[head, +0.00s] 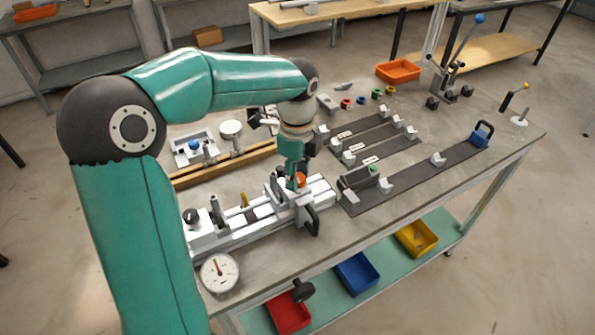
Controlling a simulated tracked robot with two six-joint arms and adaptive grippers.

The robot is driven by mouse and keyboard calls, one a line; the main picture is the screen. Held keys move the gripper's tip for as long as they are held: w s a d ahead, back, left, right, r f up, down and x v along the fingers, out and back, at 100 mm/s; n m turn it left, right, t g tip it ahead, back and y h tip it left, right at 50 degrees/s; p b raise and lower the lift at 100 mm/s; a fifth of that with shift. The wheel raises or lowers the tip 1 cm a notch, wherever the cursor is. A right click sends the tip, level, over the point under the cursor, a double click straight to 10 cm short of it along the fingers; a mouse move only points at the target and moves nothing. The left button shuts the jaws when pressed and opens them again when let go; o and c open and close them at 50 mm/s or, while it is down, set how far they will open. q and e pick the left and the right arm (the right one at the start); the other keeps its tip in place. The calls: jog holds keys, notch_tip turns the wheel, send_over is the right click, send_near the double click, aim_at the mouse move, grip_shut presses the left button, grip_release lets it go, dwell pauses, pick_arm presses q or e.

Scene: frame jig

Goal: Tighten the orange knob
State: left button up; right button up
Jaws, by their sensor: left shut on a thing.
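The orange knob (300,179) sits on the white and grey jig (262,216) near the middle of the bench. My left gripper (297,181) points down over the jig and is shut on the orange knob; its fingers hide part of the knob. My left arm comes in from the left and arches over the bench. My right gripper is not in view.
A round dial gauge (219,272) lies at the bench's front left. Dark rails (420,178) with light blocks lie to the right. An orange tray (398,71) stands at the back. Red, blue and yellow bins (356,274) are on the lower shelf.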

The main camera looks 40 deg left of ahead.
pick_arm(q)
jog(key=shift+m, duration=0.7)
jog(key=o, duration=1.2)
jog(key=shift+c, duration=0.2)
jog(key=shift+r, duration=0.1)
notch_tip(320, 180, up, 12)
